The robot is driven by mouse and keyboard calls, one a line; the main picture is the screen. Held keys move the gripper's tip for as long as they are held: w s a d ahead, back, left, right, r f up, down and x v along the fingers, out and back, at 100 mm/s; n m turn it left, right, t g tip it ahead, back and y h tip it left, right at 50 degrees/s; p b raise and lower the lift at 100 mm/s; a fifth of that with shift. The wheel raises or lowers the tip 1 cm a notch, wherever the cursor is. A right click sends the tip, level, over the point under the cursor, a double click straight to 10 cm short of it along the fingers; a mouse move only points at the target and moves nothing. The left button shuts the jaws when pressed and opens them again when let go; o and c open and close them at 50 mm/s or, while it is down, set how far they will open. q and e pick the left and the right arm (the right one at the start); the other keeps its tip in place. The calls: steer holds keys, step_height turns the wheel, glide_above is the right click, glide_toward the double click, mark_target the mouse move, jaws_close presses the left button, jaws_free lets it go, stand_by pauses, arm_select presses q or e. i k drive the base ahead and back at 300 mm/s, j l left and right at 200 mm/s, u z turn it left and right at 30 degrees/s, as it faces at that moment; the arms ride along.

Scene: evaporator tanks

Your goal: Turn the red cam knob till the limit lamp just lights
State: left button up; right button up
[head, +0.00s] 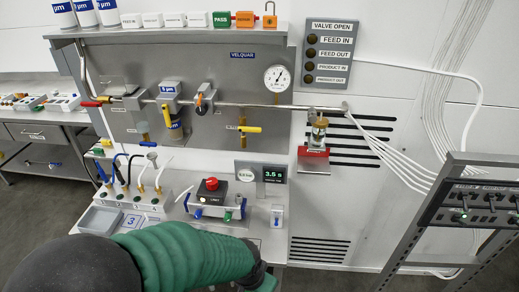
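The red cam knob (211,183) sits on top of a small black box (212,194) on the bench, in the middle of the head view. A small pale lamp or label (206,199) shows on the front of this box; I cannot tell whether it is lit. My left arm in its green sleeve crosses the bottom of the view, in front of the bench and below the knob. My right gripper is not in view. Nothing of mine touches the knob.
Behind the box stands a display (273,174) reading 3.5. Pipes with valves (203,98) and a gauge (277,78) are on the back panel. A metal rack (470,212) stands at right.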

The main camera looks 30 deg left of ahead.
mark_target(212, 184)
steer(key=u, duration=1.1)
